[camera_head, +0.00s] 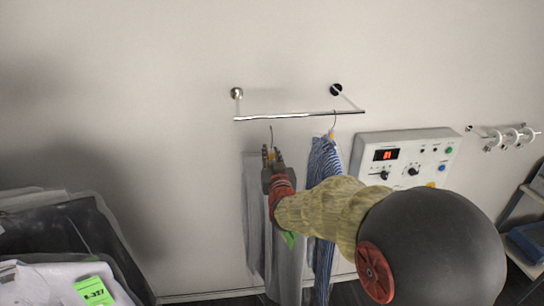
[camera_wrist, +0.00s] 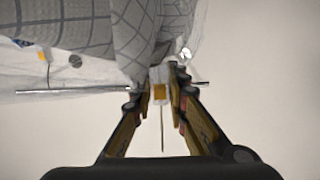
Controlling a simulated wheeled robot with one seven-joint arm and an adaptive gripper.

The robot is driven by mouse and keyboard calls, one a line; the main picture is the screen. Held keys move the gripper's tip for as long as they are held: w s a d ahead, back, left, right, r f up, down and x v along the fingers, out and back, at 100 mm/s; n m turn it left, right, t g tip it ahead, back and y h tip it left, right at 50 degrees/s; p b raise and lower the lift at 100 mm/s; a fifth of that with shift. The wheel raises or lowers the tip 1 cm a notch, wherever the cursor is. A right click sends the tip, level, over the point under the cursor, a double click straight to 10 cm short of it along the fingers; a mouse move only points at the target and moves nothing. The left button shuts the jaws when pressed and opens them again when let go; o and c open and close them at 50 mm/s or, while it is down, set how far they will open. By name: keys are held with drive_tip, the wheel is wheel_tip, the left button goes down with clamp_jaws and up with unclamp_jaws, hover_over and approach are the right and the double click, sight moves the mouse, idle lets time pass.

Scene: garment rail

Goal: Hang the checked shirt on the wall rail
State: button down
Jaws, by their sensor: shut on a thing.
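The wall rail (camera_head: 300,115) is a thin metal bar on two wall mounts, and part of it shows in the wrist view (camera_wrist: 60,90). My gripper (camera_head: 272,158) is just below and in front of the rail's left half. In the wrist view my gripper (camera_wrist: 160,88) is shut on the hanger's neck (camera_wrist: 159,92), at an orange-and-white piece. The hanger's thin hook (camera_head: 271,135) points up, its tip appearing slightly below the bar; I cannot tell its depth from the rail. The grey checked shirt (camera_wrist: 105,35) hangs from this hanger, partly hidden by my arm in the head view (camera_head: 256,205).
A blue striped shirt (camera_head: 323,165) hangs on the rail's right part, close to the held shirt. A control panel (camera_head: 400,155) with a red display is at right, beside wall pegs (camera_head: 510,137). A dark bin (camera_head: 115,240) stands lower left. The rail's left part is bare.

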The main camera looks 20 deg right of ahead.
drive_tip(key=shift+p+x, duration=0.95)
drive_tip(key=shift+x, duration=1.6)
drive_tip(key=shift+w+r, duration=0.1)
drive_tip(key=shift+r+b+x, duration=0.2)
drive_tip(key=shift+b+x, duration=0.3)
drive_tip(key=shift+x, duration=0.45)
drive_tip(key=shift+r+b+x, duration=0.2)
drive_tip(key=shift+b+x, duration=0.25)
drive_tip(key=shift+x, duration=0.5)
drive_tip(key=shift+w, duration=0.1)
drive_tip(key=shift+b+x, duration=0.95)
drive_tip(key=shift+x, duration=1.45)
drive_tip(key=shift+f+b, duration=1.35)
drive_tip(key=shift+b, duration=0.05)
